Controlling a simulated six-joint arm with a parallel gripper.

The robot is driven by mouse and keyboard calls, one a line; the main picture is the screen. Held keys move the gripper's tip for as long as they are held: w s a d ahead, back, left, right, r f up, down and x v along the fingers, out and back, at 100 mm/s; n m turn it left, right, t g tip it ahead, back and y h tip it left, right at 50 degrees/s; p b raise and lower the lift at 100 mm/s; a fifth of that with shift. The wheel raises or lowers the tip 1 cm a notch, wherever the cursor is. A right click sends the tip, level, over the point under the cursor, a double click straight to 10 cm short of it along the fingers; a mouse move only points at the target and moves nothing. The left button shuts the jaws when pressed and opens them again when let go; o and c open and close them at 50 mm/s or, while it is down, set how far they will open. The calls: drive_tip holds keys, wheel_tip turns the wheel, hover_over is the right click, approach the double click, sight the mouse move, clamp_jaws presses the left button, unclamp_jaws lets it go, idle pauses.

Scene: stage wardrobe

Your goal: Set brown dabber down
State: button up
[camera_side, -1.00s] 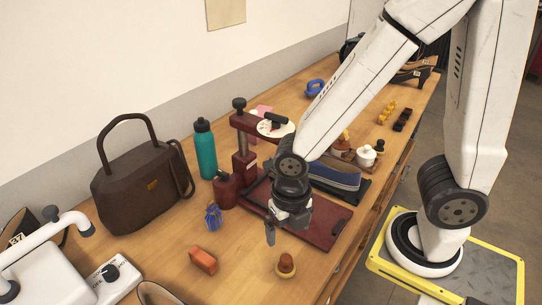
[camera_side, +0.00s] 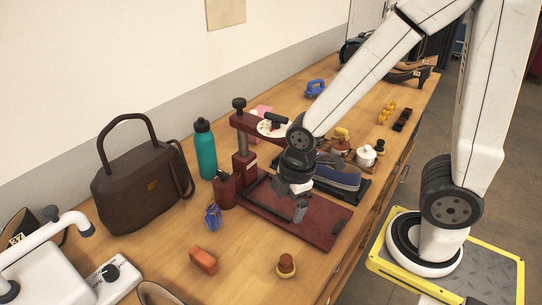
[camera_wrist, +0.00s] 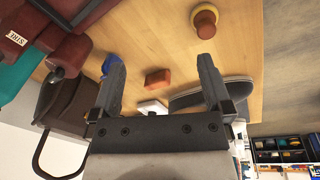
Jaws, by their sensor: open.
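The brown dabber (camera_side: 286,262) stands upright on the bare wood near the table's front edge, with a reddish-brown top and a tan ring-shaped base. It also shows at the top of the wrist view (camera_wrist: 206,20), apart from my fingers. My gripper (camera_side: 299,208) is open and empty, above the dark red board of the press and farther back than the dabber. In the wrist view the two fingers (camera_wrist: 160,65) are spread wide with nothing held between them.
An orange-brown block (camera_side: 203,261) lies left of the dabber. A blue item (camera_side: 213,217), teal bottle (camera_side: 206,149) and brown handbag (camera_side: 138,190) stand farther left. The red press (camera_side: 241,150) and a shoe (camera_side: 338,172) are close to my gripper. Wood around the dabber is clear.

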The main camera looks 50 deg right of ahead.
drive_tip(key=d+m, duration=0.1)
drive_tip(key=m, duration=0.3)
drive_tip(key=w+d+m, duration=0.1)
drive_tip(key=d+m, duration=0.1)
drive_tip(key=m, duration=0.2)
drive_tip(key=d+r+m+t, duration=0.1)
drive_tip(key=m, duration=0.4)
drive_tip(key=shift+w+d, duration=0.25)
drive_tip(key=shift+w, duration=0.1)
